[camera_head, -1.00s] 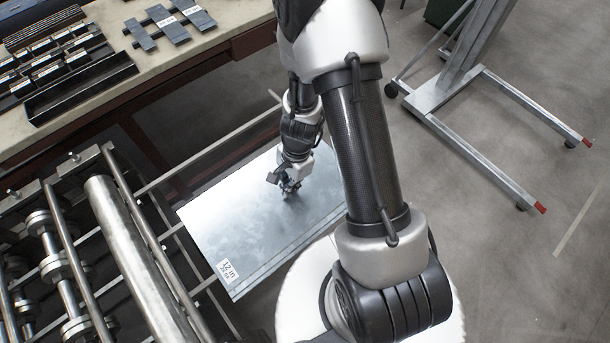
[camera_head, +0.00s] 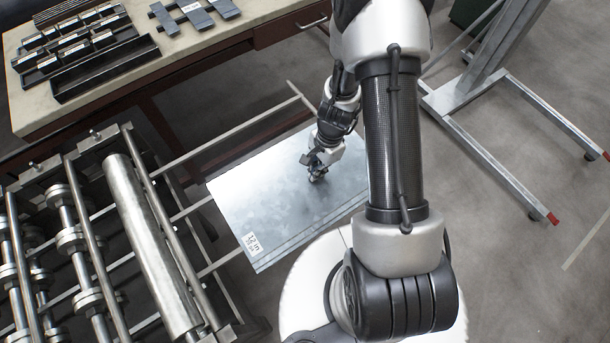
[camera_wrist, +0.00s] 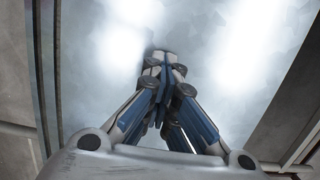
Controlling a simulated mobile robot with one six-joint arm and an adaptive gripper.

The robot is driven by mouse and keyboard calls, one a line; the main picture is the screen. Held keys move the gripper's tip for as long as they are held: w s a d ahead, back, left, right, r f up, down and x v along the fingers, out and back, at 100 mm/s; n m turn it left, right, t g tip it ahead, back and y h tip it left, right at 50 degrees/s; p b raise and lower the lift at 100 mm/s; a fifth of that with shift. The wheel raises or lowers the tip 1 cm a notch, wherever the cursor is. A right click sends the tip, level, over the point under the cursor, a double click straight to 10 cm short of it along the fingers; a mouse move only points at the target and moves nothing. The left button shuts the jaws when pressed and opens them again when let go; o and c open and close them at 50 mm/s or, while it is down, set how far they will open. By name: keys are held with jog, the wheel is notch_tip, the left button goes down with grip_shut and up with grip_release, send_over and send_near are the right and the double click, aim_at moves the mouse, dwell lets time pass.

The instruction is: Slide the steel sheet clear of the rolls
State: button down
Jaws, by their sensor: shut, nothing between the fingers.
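The steel sheet (camera_head: 262,192) is a shiny flat rectangle with a "12 in" label near its lower left corner. It lies on the support bars to the right of the rolls (camera_head: 150,245), with a visible gap between its left edge and the nearest large roll. My gripper (camera_head: 317,177) is shut and empty, pointing down at the sheet's upper right part. The wrist view shows the closed fingertips (camera_wrist: 165,60) over the sheet's bright surface (camera_wrist: 215,55). I cannot tell for sure whether the tips touch it. My arm hides part of the sheet's right side.
A workbench (camera_head: 110,100) at the upper left holds dark trays (camera_head: 108,68) and flat metal pieces (camera_head: 195,14). Support bars (camera_head: 225,146) run from the roll frame under the sheet. A grey wheeled stand (camera_head: 490,160) is at the right, on open floor.

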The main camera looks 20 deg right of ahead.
aim_at(348, 156)
jog(key=shift+s+d+f, duration=0.1)
jog(key=shift+d+f, duration=0.15)
jog(key=shift+f, duration=0.05)
jog(key=shift+r, duration=0.1)
jog(key=shift+r+p, duration=0.35)
jog(key=shift+w+d+r, duration=0.1)
jog(key=shift+w+r, duration=0.15)
jog(key=shift+r, duration=0.05)
jog(key=shift+s+f+p, duration=0.1)
jog(key=shift+s+p, duration=0.05)
jog(key=shift+p, duration=0.15)
jog(key=shift+d, duration=0.35)
jog(key=w+d, duration=0.1)
jog(key=d, duration=0.2)
jog(key=w+d, duration=0.1)
jog(key=d, duration=0.3)
jog(key=w+d, duration=0.1)
jog(key=d, duration=0.2)
jog(key=shift+d+p, duration=0.35)
jog(key=shift+d, duration=0.05)
jog(key=shift+a, duration=0.1)
